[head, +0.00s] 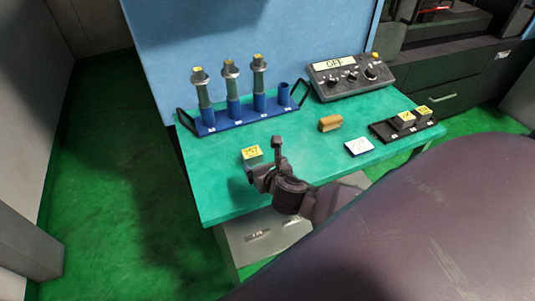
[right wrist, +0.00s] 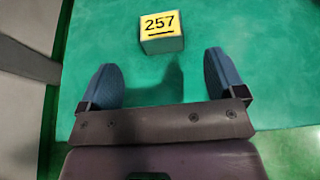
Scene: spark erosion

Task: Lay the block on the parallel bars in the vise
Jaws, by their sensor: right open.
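A grey block with a yellow top marked 257 (head: 252,156) stands on the green table near its left front edge. In the right wrist view the block (right wrist: 161,46) is upright, just beyond and between the line of my two fingertips. My right gripper (head: 266,162) is open and empty, close beside the block in the head view. Its two blue finger pads (right wrist: 160,77) are wide apart with bare table between them. My left gripper is not in view. I cannot make out the vise or the parallel bars in either view.
On the green table (head: 215,180) stand a blue rack (head: 208,128) with several tool holders, a control box (head: 348,77), a brown piece (head: 330,123), a white card (head: 359,146) and a black tray (head: 385,133) holding two yellow-topped blocks. The table's left middle is clear.

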